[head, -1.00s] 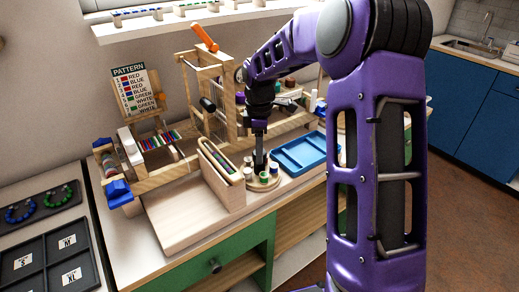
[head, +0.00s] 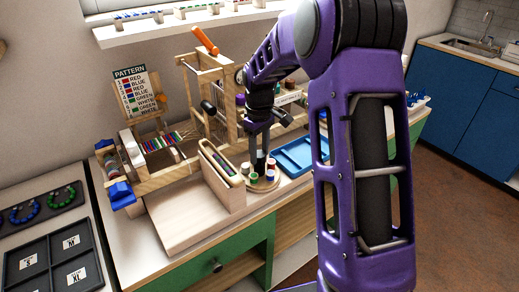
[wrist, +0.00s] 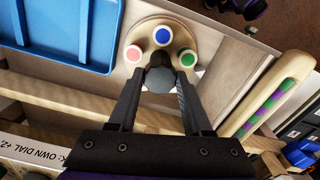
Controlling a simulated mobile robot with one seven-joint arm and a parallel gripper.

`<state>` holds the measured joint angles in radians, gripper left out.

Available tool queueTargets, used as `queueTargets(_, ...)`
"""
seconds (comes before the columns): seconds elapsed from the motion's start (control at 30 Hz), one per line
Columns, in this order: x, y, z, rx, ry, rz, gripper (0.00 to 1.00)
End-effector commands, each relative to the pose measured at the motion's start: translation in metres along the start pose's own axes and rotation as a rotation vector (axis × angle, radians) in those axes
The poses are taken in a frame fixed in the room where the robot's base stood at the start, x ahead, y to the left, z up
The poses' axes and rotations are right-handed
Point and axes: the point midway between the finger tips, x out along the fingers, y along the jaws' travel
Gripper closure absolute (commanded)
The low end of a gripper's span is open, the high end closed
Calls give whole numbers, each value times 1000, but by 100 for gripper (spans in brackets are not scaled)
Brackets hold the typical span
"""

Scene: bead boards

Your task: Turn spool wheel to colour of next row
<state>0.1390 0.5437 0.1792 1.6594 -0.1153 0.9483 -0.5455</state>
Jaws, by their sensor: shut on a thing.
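The spool wheel (head: 262,186) is a round wooden disc on the bench, also in the wrist view (wrist: 150,27). My gripper (head: 260,152) points down at its middle, and in the wrist view (wrist: 160,90) its fingers are closed on the dark grey knob (wrist: 160,80). The rest of the wheel is hidden under my gripper. The pattern card (head: 130,90) lists rows of red, blue, green and white. The loom (head: 165,175) holds a few coloured woven rows.
A blue tray (head: 297,158) lies close to the wheel's right. The loom frame rises behind. A label (wrist: 40,150) shows partly in the wrist view.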

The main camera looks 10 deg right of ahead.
Motion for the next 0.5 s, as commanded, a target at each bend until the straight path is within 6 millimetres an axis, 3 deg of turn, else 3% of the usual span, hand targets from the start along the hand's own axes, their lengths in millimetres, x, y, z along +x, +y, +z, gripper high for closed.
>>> queueTargets(0.5,-1,0,0,415,1,1,100)
